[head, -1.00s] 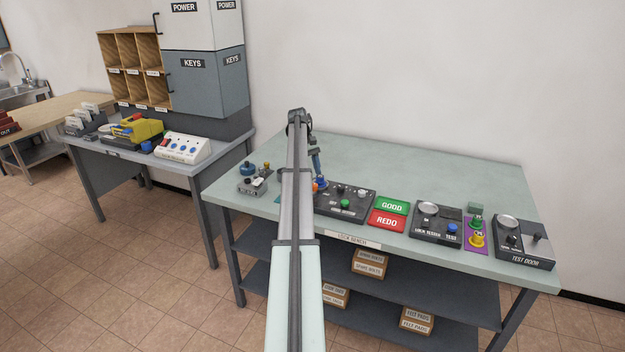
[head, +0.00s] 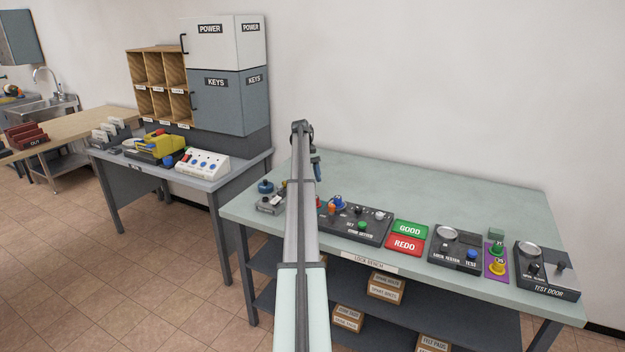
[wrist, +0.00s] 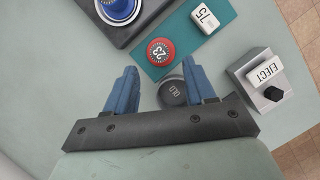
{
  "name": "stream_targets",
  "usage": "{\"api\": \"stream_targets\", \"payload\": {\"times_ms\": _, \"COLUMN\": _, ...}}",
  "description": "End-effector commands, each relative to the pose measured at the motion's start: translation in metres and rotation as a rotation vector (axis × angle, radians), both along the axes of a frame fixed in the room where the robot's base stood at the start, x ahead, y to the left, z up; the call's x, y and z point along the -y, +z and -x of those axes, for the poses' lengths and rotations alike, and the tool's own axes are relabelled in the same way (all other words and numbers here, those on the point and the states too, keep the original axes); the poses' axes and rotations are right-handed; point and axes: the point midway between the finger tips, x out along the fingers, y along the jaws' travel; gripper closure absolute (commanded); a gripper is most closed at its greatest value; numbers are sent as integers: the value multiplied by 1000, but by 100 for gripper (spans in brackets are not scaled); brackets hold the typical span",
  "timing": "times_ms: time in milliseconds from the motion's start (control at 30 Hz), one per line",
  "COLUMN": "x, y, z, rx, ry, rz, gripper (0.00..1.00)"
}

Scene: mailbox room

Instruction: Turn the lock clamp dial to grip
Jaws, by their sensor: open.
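My gripper (head: 317,172) is above the left part of the lock bench (head: 440,185), partly hidden by my arm. In the wrist view its two blue fingers (wrist: 158,68) are open and apart, with nothing held. A grey round piece marked OLD (wrist: 173,93) and a red round piece marked 23 (wrist: 160,50) lie below, between or just beyond the fingers. No lock clamp label or grip mark is readable, so I cannot tell which control is its dial. A dark panel (head: 350,232) carries small black knobs (head: 358,211), a green SET button (head: 362,225) and a blue round part (head: 337,201).
GOOD (head: 410,229) and REDO (head: 404,245) pads, the lock tester (head: 440,258) and the test door unit (head: 545,285) line the front edge. The bench's back is clear.

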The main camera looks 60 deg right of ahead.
Motion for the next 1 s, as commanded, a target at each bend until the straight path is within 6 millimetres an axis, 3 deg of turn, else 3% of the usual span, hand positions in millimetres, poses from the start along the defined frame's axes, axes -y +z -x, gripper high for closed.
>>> {"api": "stream_targets", "payload": {"times_ms": 167, "x": -9, "y": 13, "z": 12, "rx": 19, "ry": -9, "rz": 26, "gripper": 45}}
{"api": "stream_targets", "payload": {"times_ms": 400, "x": -52, "y": 58, "z": 83, "rx": 173, "ry": -173, "rz": 166, "gripper": 45}}
{"api": "stream_targets", "payload": {"times_ms": 600, "x": -75, "y": 84, "z": 117, "rx": 271, "ry": -284, "rz": 248, "gripper": 45}}
{"api": "stream_targets", "payload": {"times_ms": 767, "x": -77, "y": 85, "z": 124, "rx": 295, "ry": -311, "rz": 265, "gripper": 45}}
{"api": "stream_targets", "payload": {"times_ms": 1000, "x": -76, "y": 54, "z": 124, "rx": 293, "ry": -310, "rz": 263, "gripper": 45}}
